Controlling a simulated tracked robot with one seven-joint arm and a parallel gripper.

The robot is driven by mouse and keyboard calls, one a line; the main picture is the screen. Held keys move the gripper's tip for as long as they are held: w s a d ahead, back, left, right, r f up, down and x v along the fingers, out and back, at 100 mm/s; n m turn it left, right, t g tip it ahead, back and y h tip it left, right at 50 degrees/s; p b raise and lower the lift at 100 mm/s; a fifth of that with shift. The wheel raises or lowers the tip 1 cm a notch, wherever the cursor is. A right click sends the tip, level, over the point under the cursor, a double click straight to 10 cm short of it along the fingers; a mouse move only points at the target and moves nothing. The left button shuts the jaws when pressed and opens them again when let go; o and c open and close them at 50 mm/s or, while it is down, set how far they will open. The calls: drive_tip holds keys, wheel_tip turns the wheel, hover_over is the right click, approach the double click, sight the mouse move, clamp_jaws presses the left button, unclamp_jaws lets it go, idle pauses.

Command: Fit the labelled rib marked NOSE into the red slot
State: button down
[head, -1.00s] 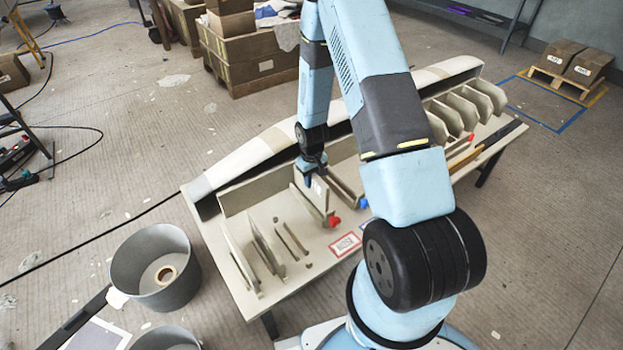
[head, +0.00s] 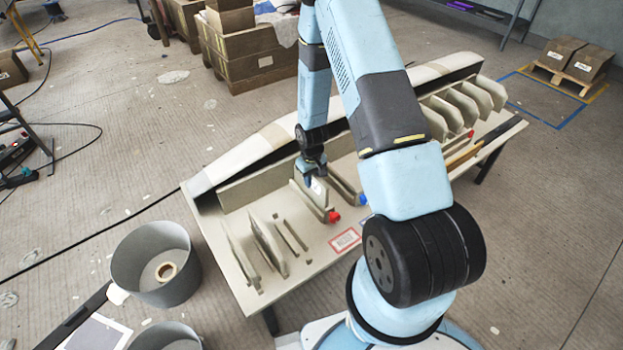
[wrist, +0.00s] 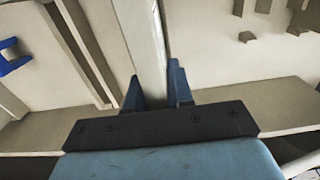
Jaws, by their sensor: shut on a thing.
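My gripper (head: 313,178) is shut on a pale rib (head: 320,194) above the table's middle. In the wrist view the rib (wrist: 150,42) runs upright between the two blue fingers (wrist: 156,92). The rib stands in line with the red-ended slot (head: 333,217), its lower edge at or just over it. I cannot tell whether it is seated. Any marking on the rib is too small to read. A blue-ended slot (head: 361,200) lies just to the right, and its blue end (wrist: 14,57) shows at left in the wrist view. A red-bordered card (head: 345,239) lies on the table in front.
Several ribs (head: 268,248) stand or lie at the table's left front. More upright ribs (head: 463,106) stand along the right. A long mould (head: 250,152) runs along the back edge. A grey bin (head: 143,268) stands left of the table. My arm hides part of the table's middle.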

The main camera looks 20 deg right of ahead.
drive_tip(key=shift+f, duration=0.95)
drive_tip(key=c, duration=0.9)
unclamp_jaws()
drive_tip(key=shift+r, duration=0.1)
wheel_tip(320, 180, up, 14)
drive_tip(key=shift+f, duration=0.2)
